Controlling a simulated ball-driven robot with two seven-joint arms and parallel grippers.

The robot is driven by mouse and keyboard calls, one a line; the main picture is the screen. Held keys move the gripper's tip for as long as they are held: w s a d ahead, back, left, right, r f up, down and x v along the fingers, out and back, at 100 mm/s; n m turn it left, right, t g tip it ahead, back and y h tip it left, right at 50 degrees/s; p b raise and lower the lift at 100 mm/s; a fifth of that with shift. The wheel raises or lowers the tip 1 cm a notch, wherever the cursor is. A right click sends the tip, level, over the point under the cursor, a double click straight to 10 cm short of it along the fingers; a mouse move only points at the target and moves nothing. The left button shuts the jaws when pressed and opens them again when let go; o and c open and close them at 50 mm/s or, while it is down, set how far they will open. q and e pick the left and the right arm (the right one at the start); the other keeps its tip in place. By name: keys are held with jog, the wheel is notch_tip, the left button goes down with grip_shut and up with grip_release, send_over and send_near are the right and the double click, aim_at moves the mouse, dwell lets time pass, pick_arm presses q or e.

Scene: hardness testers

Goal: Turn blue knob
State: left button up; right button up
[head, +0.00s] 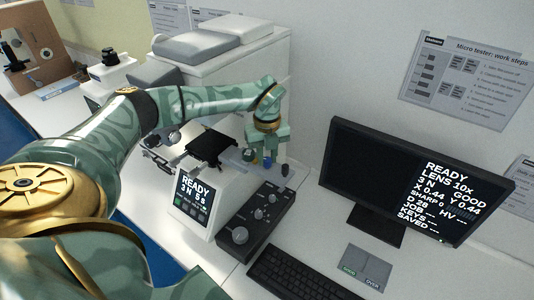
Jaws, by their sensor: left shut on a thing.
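My left arm reaches in from the left and across the tester. My left gripper (266,152) points down at the right side of the tester and is shut on the blue knob. Only a small part of the blue knob (267,162) shows below the fingers. The hardness tester (212,205) is white, and its small screen (192,196) reads "READY 3 N 5 s". My right gripper is not in view.
A dark control box (257,213) with several knobs stands right of the tester. A monitor (372,175), a keyboard (300,277) and a grey pad (369,267) with labels lie to the right.

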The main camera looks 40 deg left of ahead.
aim_at(268, 159)
pick_arm(q)
jog(key=shift+r+m+p, duration=0.25)
jog(key=shift+m+p, duration=0.7)
jog(key=shift+m, duration=0.25)
jog(key=m+p, duration=0.1)
jog(key=m, duration=0.1)
jog(key=shift+m+p, duration=0.35)
jog(key=shift+m, duration=0.05)
jog(key=m+p, duration=0.3)
jog(key=m, duration=0.3)
jog(key=shift+w, duration=0.1)
jog(key=m+p, duration=0.1)
jog(key=m, duration=0.4)
jog(key=shift+m+p, duration=0.3)
jog(key=shift+p, duration=0.1)
jog(key=shift+f+m+p, duration=0.1)
jog(key=shift+m+p, duration=0.35)
jog(key=shift+m, duration=1.85)
jog(key=o, duration=1)
notch_tip(268, 159, up, 16)
jog(key=b, duration=0.2)
